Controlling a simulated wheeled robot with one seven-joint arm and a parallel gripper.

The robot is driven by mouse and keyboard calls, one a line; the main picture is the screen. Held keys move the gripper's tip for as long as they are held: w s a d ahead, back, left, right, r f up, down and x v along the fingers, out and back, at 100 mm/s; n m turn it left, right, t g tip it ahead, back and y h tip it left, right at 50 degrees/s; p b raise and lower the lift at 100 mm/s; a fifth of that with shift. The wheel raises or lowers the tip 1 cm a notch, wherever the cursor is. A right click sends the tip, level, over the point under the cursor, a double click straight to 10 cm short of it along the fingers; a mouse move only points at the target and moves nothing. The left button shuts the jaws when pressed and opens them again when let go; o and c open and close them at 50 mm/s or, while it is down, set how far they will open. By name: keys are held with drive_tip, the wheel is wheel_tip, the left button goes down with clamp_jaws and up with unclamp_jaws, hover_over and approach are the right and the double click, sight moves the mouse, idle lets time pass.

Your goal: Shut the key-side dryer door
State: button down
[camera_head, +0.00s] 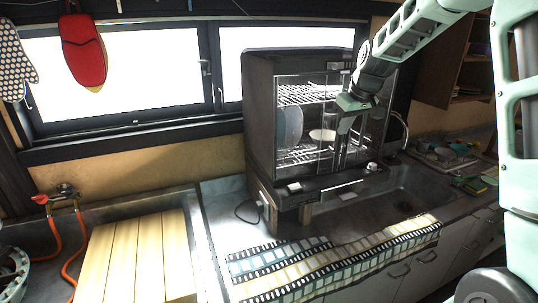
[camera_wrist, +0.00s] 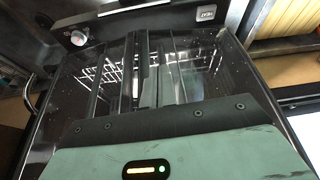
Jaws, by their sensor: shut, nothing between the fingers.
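The dish dryer (camera_head: 262,120) is a dark cabinet with a clear front, standing over the sink counter. Wire racks, a blue plate (camera_head: 291,125) and a white dish (camera_head: 322,135) show inside. Clear door panels with upright strips (camera_head: 335,145) show at its front; how far each stands open is hard to tell. My gripper (camera_head: 346,124) is shut and empty in front of the dryer's middle to right part. In the wrist view, turned upside down, the gripper (camera_wrist: 146,72) lies over the clear front (camera_wrist: 195,65). Contact with a door cannot be told. I see no key.
A knob (camera_head: 372,166) and a switch (camera_head: 294,188) sit on the dryer's lower front. A film-strip mat (camera_head: 330,262) lies on the counter before it. A wooden board (camera_head: 140,255) covers the left sink. Shelves (camera_head: 455,70) stand at the right.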

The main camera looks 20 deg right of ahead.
drive_tip(key=shift+w+d+n+y, duration=0.15)
drive_tip(key=shift+w+d+n, duration=0.2)
drive_tip(key=shift+w, duration=0.3)
drive_tip(key=shift+w+d+n+y, duration=0.15)
drive_tip(key=shift+w+n, duration=0.3)
drive_tip(key=shift+w, duration=0.2)
